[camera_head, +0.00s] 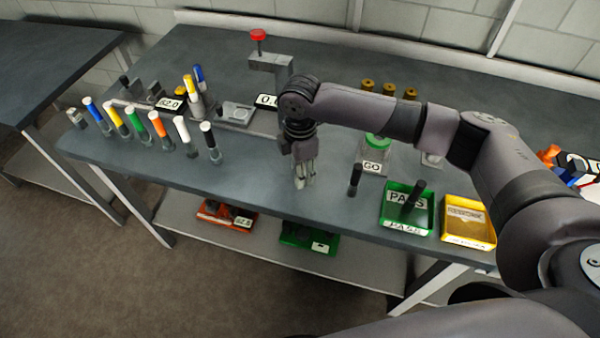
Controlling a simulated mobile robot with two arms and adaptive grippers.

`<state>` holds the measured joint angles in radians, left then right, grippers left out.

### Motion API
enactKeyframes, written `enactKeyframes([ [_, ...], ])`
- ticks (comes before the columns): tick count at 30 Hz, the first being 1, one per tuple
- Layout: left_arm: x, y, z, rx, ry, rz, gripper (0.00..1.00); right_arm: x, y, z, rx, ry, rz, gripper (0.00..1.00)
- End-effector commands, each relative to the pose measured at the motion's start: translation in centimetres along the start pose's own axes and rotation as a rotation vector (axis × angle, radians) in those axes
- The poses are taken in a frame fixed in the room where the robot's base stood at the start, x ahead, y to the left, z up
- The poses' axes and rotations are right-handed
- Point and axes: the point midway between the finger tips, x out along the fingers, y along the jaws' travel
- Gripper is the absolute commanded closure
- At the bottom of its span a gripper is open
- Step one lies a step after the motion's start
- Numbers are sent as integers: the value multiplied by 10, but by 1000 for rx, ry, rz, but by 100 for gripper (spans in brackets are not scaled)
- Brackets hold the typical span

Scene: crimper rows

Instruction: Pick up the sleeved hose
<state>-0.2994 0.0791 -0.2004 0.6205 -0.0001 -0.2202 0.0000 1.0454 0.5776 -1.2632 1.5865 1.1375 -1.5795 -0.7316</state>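Several short hoses with coloured sleeves stand in a row on the left of the workbench: blue (93,110), yellow (115,118), green (136,121), orange (157,126), white (181,129) and black (207,136). Another black-sleeved piece (355,178) stands alone right of centre. One more dark piece (413,195) stands tilted in the green PASS tray (392,219). Which one the task means, I cannot tell. My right gripper (304,180) points down over the bench between the row and the lone black piece. Its fingertips look close together; I see nothing held. My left gripper is out of view.
A press with a red knob (258,35) stands behind my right gripper. A yellow tray (467,222) sits right of the PASS tray. The bench front-centre is clear.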

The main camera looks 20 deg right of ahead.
Motion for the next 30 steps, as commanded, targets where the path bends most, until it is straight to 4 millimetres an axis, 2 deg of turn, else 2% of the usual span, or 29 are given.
enactKeyframes([
  [2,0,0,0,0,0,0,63,0,0,0,0,0,0,69],
  [16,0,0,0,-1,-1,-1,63,0,0,0,0,0,0,100],
  [30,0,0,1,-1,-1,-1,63,-2,0,0,0,1,2,100],
])
